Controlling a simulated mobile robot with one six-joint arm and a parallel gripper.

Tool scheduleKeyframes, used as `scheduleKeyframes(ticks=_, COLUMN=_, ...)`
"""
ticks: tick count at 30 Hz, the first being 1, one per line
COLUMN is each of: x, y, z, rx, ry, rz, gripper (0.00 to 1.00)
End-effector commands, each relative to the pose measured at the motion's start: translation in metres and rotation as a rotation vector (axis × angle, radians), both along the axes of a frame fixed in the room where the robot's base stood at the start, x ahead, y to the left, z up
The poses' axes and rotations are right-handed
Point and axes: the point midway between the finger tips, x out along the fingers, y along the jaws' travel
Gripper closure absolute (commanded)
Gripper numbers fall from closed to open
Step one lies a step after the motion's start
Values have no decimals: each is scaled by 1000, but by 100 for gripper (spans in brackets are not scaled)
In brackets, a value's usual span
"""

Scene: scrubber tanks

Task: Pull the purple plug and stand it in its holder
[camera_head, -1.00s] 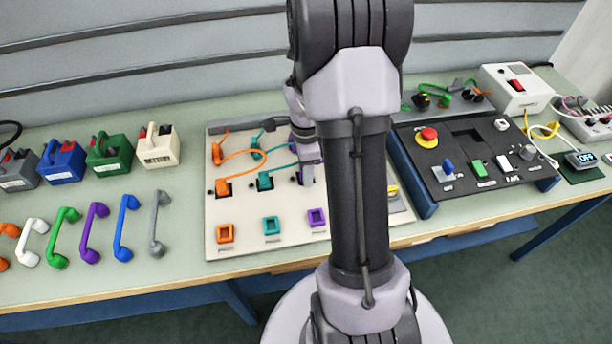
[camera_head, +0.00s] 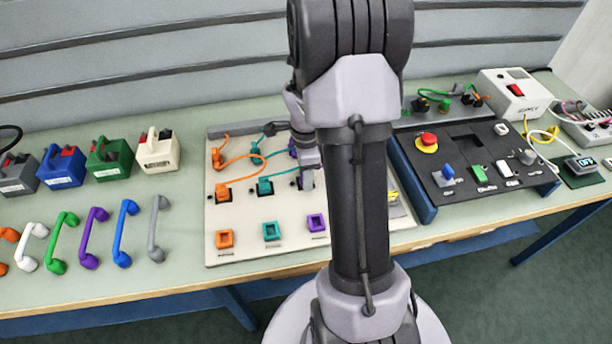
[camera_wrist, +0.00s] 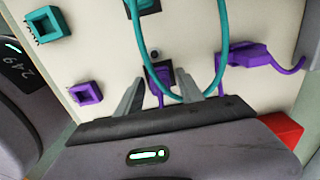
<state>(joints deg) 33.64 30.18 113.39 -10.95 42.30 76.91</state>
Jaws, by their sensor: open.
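The purple plug (camera_wrist: 160,74) sits at the board in the wrist view, between the two fingers of my gripper (camera_wrist: 159,84). The fingers are open, one on each side of it, and I cannot tell whether they touch it. A teal cable (camera_wrist: 144,58) loops across the plug and the right finger. The empty square purple holder (camera_wrist: 85,93) lies to the left; it also shows in the head view (camera_head: 317,222). A second purple connector (camera_wrist: 245,55) with its cable is at the right. In the head view, my arm hides most of the purple plug.
On the cream board (camera_head: 250,212) stand orange (camera_head: 223,192) and teal plugs (camera_head: 265,186), with their orange (camera_head: 225,239) and teal holders (camera_head: 271,230) in front. Coloured handles and boxes stand at the left. A black control panel (camera_head: 470,165) is at the right.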

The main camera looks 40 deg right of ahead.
Motion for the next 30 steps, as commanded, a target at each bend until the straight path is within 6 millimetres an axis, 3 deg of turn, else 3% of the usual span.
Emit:
scheduleKeyframes(ticks=11, x=0, y=0, z=0, rx=0, ry=0, rz=0, gripper=57)
scheduleKeyframes(ticks=15, x=0, y=0, z=0, rx=0, ry=0, rz=0, gripper=85)
scheduleKeyframes(ticks=18, x=0, y=0, z=0, rx=0, ry=0, rz=0, gripper=100)
scheduleKeyframes(ticks=30, x=0, y=0, z=0, rx=0, ry=0, rz=0, gripper=100)
